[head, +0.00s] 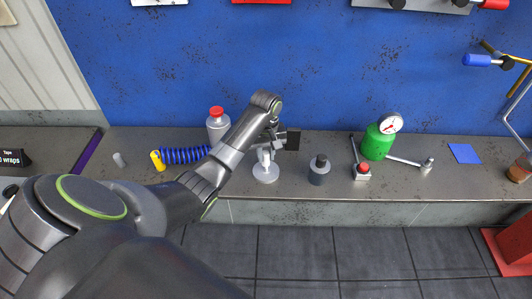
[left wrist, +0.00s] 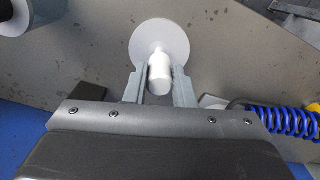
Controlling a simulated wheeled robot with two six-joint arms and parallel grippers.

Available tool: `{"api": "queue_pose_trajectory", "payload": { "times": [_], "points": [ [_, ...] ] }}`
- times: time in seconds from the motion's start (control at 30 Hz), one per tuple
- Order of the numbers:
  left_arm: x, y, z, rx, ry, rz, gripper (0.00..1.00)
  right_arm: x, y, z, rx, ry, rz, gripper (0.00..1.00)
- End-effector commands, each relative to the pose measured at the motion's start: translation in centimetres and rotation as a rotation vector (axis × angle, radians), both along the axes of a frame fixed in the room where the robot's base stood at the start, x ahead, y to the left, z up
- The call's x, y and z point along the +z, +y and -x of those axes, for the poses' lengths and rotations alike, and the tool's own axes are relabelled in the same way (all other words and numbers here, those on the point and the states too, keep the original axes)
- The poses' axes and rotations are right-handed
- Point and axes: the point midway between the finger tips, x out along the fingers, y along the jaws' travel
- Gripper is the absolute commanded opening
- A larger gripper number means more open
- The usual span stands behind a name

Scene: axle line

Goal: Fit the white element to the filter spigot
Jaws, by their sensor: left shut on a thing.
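My left gripper (head: 268,146) is over the bench, shut on the white element (left wrist: 159,78), a small white cylinder between its two fingers in the left wrist view. The fingers (left wrist: 158,88) sit on either side of it. A pale round base (head: 266,175) stands on the bench below the gripper. It also shows in the left wrist view (left wrist: 143,38), beyond the element and in line with it. The spigot is hidden behind the element, so I cannot tell whether they touch. My right gripper is not in view.
A dark grey cylinder (head: 319,173) stands just right of the base. Further right are a red-button box (head: 362,172) and a green gauge tank (head: 375,145). A blue coiled hose (head: 184,155) and a red-capped bottle (head: 216,126) are to the left. The bench's front strip is mostly clear.

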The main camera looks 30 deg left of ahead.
Motion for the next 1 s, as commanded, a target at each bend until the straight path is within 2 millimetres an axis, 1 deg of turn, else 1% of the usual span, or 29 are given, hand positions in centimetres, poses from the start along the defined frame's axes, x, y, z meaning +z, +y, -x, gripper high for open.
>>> {"api": "queue_pose_trajectory", "payload": {
  "times": [0.27, 1.0],
  "points": [
    [-0.2, 0.0, 0.0, 0.0, 0.001, 0.001, 0.01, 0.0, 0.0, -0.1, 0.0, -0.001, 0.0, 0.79],
    [-2.5, 0.0, 0.0, 0.0, 0.001, 0.001, 0.01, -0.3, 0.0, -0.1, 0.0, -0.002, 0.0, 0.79]
  ]
}}
